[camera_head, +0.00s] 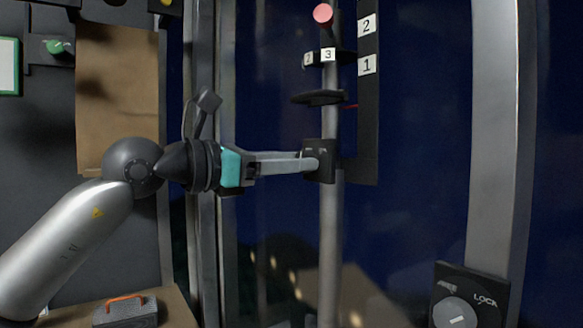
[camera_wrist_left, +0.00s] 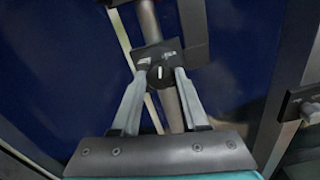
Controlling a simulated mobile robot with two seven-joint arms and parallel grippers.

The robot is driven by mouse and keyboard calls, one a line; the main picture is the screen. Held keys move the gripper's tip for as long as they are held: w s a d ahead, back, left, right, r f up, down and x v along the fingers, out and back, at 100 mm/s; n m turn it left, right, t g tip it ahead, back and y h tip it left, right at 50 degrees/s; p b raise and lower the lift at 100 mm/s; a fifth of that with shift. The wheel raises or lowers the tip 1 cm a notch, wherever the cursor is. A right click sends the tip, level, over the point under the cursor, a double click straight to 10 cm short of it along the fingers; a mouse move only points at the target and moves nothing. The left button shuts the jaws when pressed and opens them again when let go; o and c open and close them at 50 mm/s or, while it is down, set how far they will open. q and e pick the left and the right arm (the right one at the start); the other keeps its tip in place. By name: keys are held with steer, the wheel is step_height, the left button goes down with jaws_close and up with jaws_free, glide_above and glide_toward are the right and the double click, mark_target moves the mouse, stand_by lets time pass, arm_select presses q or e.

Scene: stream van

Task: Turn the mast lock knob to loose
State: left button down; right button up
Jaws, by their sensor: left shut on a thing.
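The mast lock knob (camera_wrist_left: 154,77) is a small dark round knob with a white pointer line, on a black block (camera_head: 325,150) around the grey mast (camera_head: 330,225). Small white labels sit on the block left and right of the knob; I cannot read them. In the left wrist view the pointer stands about upright, between the labels. My left gripper (camera_head: 311,163) reaches in from the left and is shut on the knob, one finger on each side (camera_wrist_left: 158,74). In the head view the fingers hide the knob. My right gripper is not in view.
A dial marked LOCK (camera_head: 455,312) is at the lower right, beside a metal post (camera_head: 495,130). Higher on the mast are a black disc (camera_head: 317,97), a number collar (camera_head: 328,57) and a pink ball (camera_head: 323,13). A numbered black board (camera_head: 368,120) stands just right.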

arm_select(q)
steer(key=n, duration=1.2)
stand_by(0.5)
steer(key=shift+c, duration=2.1)
jaws_free()
steer(key=b+v, duration=0.2)
steer(key=v, duration=1.3)
steer(key=shift+a+b, duration=0.2)
steer(key=shift+b, duration=0.15)
